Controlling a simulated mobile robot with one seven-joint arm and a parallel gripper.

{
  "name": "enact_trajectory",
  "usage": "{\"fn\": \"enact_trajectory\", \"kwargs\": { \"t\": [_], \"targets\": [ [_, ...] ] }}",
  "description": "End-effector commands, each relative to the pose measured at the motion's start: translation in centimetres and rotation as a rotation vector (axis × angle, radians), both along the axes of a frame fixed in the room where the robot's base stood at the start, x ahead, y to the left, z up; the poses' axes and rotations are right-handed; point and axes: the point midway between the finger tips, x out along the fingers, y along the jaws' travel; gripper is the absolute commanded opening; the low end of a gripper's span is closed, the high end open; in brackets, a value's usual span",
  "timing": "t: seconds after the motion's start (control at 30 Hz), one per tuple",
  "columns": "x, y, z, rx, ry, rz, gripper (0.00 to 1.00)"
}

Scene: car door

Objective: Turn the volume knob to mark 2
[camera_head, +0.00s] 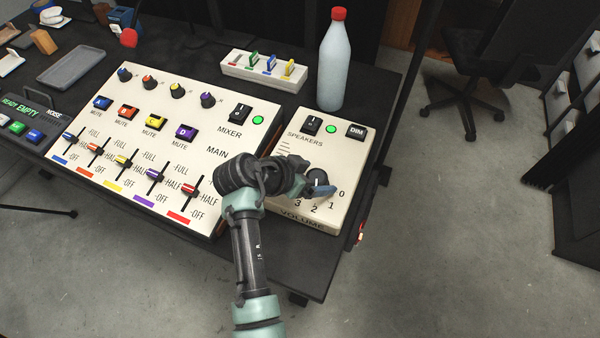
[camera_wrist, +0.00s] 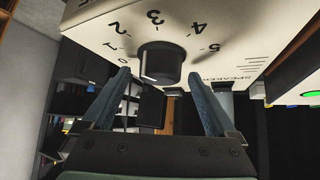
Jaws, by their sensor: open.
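The black round volume knob (camera_head: 318,179) sits on the cream speaker box (camera_head: 335,222), with VOLUME lettered below it. Numbers 0 to 3 show beside it; my gripper covers others. In the wrist view, the knob (camera_wrist: 161,60) stands from the panel with numbers 0 to 5 around it. I cannot tell surely which mark the knob points at. My gripper (camera_head: 316,188) is at the knob. In the wrist view, its two blue fingers (camera_wrist: 159,76) are open, one on each side of the knob, with visible gaps; contact is not clear.
The speaker box also carries a black switch (camera_head: 312,125), a green light (camera_head: 331,129) and a DIM button (camera_head: 356,131). A mixer panel (camera_head: 215,150) lies left of it. A bottle with a red cap (camera_head: 333,62) stands behind. Open floor lies to the right.

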Motion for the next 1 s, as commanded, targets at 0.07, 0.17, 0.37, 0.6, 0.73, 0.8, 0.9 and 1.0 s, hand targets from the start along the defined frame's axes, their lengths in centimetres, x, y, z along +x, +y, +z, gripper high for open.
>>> {"fn": "enact_trajectory", "kwargs": {
  "t": [0.07, 0.17, 0.37, 0.6, 0.73, 0.8, 0.9, 1.0],
  "targets": [
    [-0.7, 0.8, 1.1, 0.001, -0.002, 0.004, 0.93],
    [-1.7, 1.9, 2.6, 0.001, -0.004, 0.004, 0.93],
    [-4.0, 4.1, 5.7, 0.002, -0.002, 0.004, 0.93],
    [-5.7, 5.7, 8.0, 0.001, 0.001, 0.001, 0.93],
    [-6.0, 6.0, 8.4, 0.0, 0.001, 0.001, 0.93],
    [-6.0, 6.0, 8.4, 0.001, 0.002, 0.001, 0.93],
    [-6.0, 6.0, 8.4, 0.001, 0.002, 0.001, 0.93],
    [-6.0, 6.0, 8.4, 0.001, 0.002, 0.001, 0.93]
  ]
}}
